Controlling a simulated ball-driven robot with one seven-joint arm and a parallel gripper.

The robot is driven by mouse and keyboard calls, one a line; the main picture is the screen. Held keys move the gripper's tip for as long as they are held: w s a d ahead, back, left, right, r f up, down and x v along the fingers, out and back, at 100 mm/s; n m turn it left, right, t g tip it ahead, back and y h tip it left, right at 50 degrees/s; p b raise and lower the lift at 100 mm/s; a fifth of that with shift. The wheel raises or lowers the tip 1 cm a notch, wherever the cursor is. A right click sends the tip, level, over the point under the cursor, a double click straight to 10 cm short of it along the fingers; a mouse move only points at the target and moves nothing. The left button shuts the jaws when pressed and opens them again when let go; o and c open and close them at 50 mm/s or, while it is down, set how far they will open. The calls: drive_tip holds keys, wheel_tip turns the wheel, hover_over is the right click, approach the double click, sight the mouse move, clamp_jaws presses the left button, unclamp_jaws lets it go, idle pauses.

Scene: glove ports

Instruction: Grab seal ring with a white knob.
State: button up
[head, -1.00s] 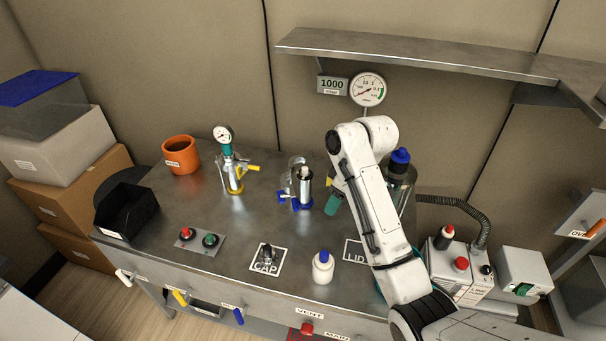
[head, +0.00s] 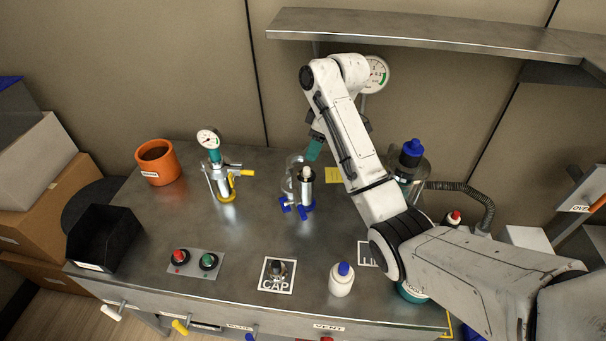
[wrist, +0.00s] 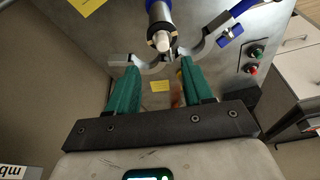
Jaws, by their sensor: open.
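A metal post with a white knob-like tip (head: 305,173) stands on the bench in the head view, beside a pale curved ring piece (head: 291,178) and blue levers (head: 301,210). I cannot tell whether this tip belongs to a seal ring. In the wrist view the white tip (wrist: 162,41) is just beyond the fingertips, with curved metal clamp arms (wrist: 205,46) and a blue handle (wrist: 228,39) around it. My gripper (head: 314,149) has teal fingers and is above and behind the post. In the wrist view my gripper (wrist: 159,66) is open, with nothing held.
A gauge stand with a yellow handle (head: 222,178), an orange pot (head: 156,163) and a black bin (head: 103,238) stand to the left. A button panel (head: 195,263), CAP plate (head: 277,275) and white bottle (head: 341,280) are in front. A shelf (head: 430,32) hangs above.

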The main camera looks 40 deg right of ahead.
sight(307, 169)
drive_tip(key=shift+x, duration=1.15)
drive_tip(key=shift+p+x, duration=0.65)
drive_tip(key=shift+x, duration=2.2)
drive_tip(key=shift+s+a, duration=0.15)
drive_tip(key=shift+s, duration=0.05)
drive_tip(key=shift+c, duration=0.5)
clamp_jaws()
